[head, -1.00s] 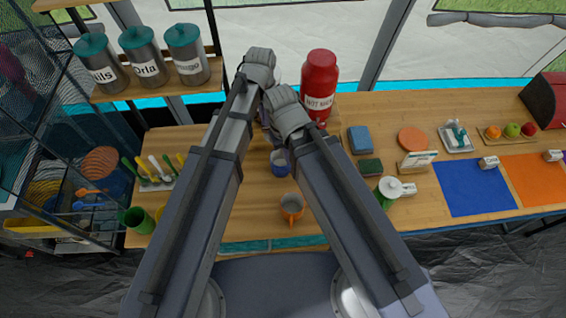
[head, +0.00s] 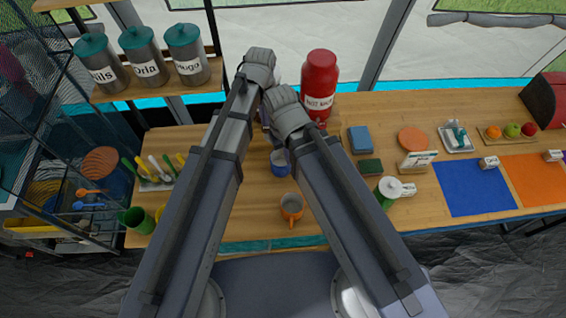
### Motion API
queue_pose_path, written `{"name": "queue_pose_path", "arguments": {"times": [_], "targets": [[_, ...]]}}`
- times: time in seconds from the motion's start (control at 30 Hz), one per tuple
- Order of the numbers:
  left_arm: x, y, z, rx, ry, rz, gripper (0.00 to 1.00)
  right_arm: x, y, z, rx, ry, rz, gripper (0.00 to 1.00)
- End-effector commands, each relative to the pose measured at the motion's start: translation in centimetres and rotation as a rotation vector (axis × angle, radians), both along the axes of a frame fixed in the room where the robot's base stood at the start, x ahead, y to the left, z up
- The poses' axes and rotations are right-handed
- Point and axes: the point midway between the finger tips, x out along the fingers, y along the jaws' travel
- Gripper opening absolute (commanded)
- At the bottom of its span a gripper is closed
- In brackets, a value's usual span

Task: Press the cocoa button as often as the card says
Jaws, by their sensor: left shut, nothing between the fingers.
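Both my arms reach up the middle of the picture and come together over the back of the counter. My left gripper (head: 266,114) is partly seen between the forearms, shut and empty. My right gripper is hidden behind its own wrist. A blue mug (head: 280,168) stands just below the wrists, partly covered by my right arm. An orange mug (head: 291,206) stands nearer the front edge. A card on a small wooden stand (head: 415,161) is to the right; its writing is too small to read. The cocoa button is not visible, and my arms hide the area behind the blue mug.
A red hot-water urn (head: 319,82) stands right of the wrists. Lidded jars (head: 187,55) fill a shelf at left. A green container with a white lid (head: 388,192), blue mat (head: 474,188) and orange mat (head: 538,178) lie right. A cutlery rack (head: 155,180) and green cup (head: 138,220) are left.

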Motion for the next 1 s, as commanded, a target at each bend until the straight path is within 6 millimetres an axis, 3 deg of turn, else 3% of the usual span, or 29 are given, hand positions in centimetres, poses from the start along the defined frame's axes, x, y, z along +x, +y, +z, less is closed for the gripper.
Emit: {"name": "queue_pose_path", "arguments": {"times": [0.37,1.0], "targets": [[0.0,0.0,-0.2,0.000,0.000,0.000,0.00,0.0,0.0,-0.2,0.000,0.000,0.000,0.00],[0.0,0.0,-2.4,0.000,0.000,0.000,0.00,0.0,0.0,-2.4,0.000,0.000,0.002,0.00]]}}
